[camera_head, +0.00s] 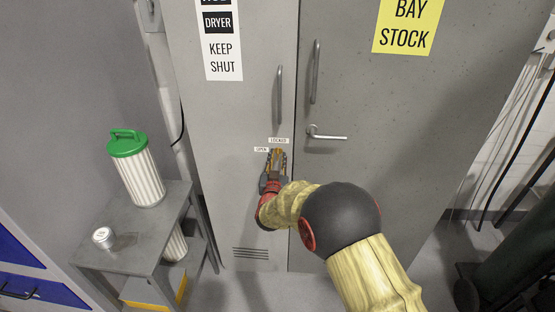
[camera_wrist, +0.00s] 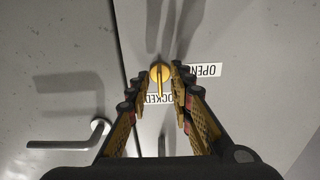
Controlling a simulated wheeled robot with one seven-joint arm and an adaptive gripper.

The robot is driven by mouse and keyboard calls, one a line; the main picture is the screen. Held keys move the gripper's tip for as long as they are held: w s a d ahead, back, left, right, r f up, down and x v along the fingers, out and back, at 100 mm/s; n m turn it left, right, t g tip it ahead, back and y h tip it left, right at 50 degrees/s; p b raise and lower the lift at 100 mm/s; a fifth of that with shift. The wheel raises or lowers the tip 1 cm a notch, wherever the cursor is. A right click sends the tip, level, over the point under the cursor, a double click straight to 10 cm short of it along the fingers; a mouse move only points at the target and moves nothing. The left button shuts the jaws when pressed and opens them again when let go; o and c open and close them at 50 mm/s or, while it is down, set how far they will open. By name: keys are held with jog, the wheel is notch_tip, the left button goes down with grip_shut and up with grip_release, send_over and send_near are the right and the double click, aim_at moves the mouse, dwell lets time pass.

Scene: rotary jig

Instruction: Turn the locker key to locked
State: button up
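The yellow locker key (camera_wrist: 160,74) shows in the wrist view as a round disc with a narrow bar. The bar points down in the picture, over the LOCKED label (camera_wrist: 158,99). The OPEN label (camera_wrist: 206,70) is to the right of the key. My gripper (camera_wrist: 157,80) is open, with one finger on each side of the key. Gaps show between the key and both fingers; I cannot tell whether either touches it. In the head view my gripper (camera_head: 277,154) is at the locker door (camera_head: 232,170), just below the labels, and hides the key.
A long vertical handle (camera_head: 279,95) is above the labels. The neighbouring door has a lever handle (camera_head: 328,136), close on the right. A grey cart (camera_head: 125,240) with a green-topped filter (camera_head: 138,170) stands at the left. The floor before the doors is clear.

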jog(key=s, duration=1.2)
jog(key=shift+a, duration=0.2)
